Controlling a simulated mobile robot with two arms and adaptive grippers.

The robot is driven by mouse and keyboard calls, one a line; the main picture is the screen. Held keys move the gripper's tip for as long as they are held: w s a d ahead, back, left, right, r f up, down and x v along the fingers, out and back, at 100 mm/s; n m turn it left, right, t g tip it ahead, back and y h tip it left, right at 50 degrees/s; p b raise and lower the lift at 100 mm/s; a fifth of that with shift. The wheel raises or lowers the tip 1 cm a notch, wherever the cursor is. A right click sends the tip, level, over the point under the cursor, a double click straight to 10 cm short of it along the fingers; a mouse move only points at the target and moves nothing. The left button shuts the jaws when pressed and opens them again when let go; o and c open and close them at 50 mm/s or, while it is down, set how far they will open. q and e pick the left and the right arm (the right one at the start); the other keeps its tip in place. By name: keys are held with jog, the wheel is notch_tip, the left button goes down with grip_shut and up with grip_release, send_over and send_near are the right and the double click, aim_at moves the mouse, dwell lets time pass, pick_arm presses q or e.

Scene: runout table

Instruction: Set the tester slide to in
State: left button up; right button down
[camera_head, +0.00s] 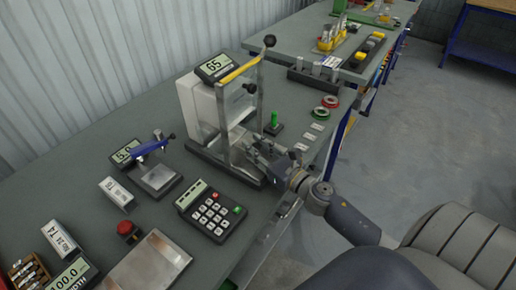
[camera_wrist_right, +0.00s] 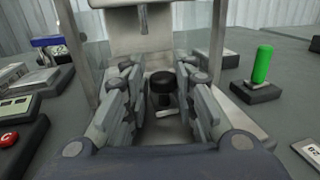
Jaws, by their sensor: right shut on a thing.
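The tester (camera_head: 205,105) stands on the bench, a pale housing with a metal frame, a yellow top bar and a display reading 65. My right gripper (camera_head: 262,152) reaches in low at the front of its frame from the right. In the right wrist view my right gripper (camera_wrist_right: 166,92) has its fingers on either side of a black knob (camera_wrist_right: 162,82) on a short post, low between the tester's uprights, and is shut on it. This looks like the slide's knob. The slide plate is mostly hidden by the fingers. My left gripper is not in view.
A green-handled piece (camera_head: 274,120) stands close to the right of the tester. A keypad (camera_head: 210,211) lies in front, with a blue-handled device (camera_head: 154,170) to its left. Red and green rings (camera_head: 330,102) and small labels lie near the right bench edge.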

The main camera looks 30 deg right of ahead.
jog(key=c, duration=1.4)
grip_release()
jog(key=shift+w+d+r, duration=0.2)
jog(key=shift+w+f, duration=0.15)
jog(key=shift+f, duration=0.05)
jog(key=shift+s, duration=0.4)
jog(key=s, duration=0.3)
jog(key=s+d, duration=0.1)
jog(key=s, duration=0.3)
jog(key=s+d, duration=0.1)
jog(key=s, duration=0.3)
jog(key=shift+s, duration=0.1)
